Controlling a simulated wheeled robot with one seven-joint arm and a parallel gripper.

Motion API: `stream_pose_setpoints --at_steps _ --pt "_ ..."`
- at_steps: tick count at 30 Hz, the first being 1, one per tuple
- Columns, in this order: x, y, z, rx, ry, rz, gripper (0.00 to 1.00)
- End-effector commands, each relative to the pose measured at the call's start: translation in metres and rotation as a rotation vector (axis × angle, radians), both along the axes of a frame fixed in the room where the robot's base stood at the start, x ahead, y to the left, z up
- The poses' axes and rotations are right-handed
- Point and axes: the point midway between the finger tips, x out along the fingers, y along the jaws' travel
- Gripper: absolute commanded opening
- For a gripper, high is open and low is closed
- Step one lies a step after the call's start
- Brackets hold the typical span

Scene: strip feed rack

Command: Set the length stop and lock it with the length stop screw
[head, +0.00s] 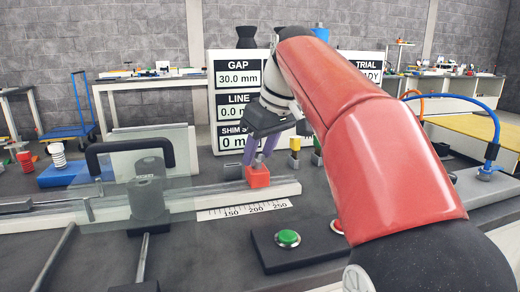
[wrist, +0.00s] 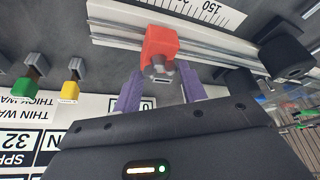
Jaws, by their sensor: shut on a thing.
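The length stop is a red block (head: 257,176) on the pale rail, beside the scale strip (head: 245,210) at its 200 to 250 end. The stop also shows in the wrist view (wrist: 160,45). A grey screw head (wrist: 161,73), which looks like the length stop screw, sits on the stop's side facing the wrist camera. My gripper (head: 258,160) reaches down to the stop from above. The exact finger contact is partly hidden.
A green button (head: 288,238) is in front. Display boards (head: 232,78) stand behind, reading GAP 30.0 mm. Green (wrist: 22,86) and yellow (wrist: 70,90) tabs lie left in the wrist view.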

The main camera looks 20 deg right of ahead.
Motion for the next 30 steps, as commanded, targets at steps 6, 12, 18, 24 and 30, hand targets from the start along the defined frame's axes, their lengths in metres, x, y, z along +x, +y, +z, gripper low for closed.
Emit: stream_pose_setpoints --at_steps 6,12,18,24,30 --pt "0.0 0.0 0.002 0.0 -0.004 -0.001 0.19" --pt "0.0 0.0 0.001 0.0 -0.003 -0.002 0.59" --pt "0.0 0.0 0.001 0.0 -0.001 -0.001 0.64" --pt "-0.001 -0.001 0.006 0.0 -0.003 -0.002 0.64" --pt "-0.011 -0.008 0.035 -0.001 -0.006 -0.004 0.64"
